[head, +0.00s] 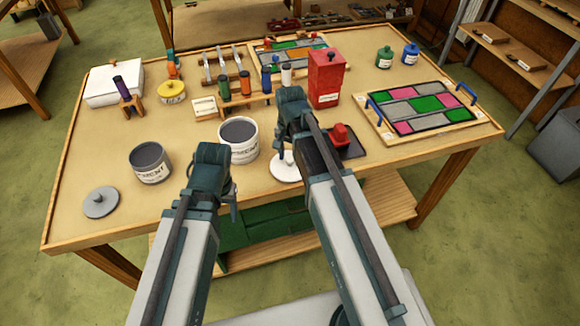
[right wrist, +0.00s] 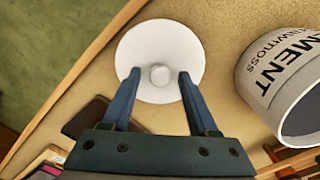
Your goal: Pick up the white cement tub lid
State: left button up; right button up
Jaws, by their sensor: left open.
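The white cement tub lid (head: 283,174) lies flat near the table's front edge, partly hidden by my right arm in the head view. In the right wrist view the lid (right wrist: 160,45) shows as a white disc with a round knob in its middle. My right gripper (right wrist: 159,77) is open, with one finger on each side of the knob and a gap on both sides. The white cement tub (head: 238,152) stands open just left of the lid, and it also shows in the right wrist view (right wrist: 278,70). My left gripper (head: 234,208) is open and empty near the table's front edge.
A grey tub (head: 152,172) and grey lid (head: 101,202) are at the left. A red tool on a dark plate (head: 352,146) sits right of the white lid. A red box (head: 325,80) and the leaded panel (head: 425,108) stand farther right.

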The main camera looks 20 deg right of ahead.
grip_shut()
pick_arm(q)
jog(key=shift+r, duration=0.15)
pick_arm(e)
jog(key=shift+r, duration=0.15)
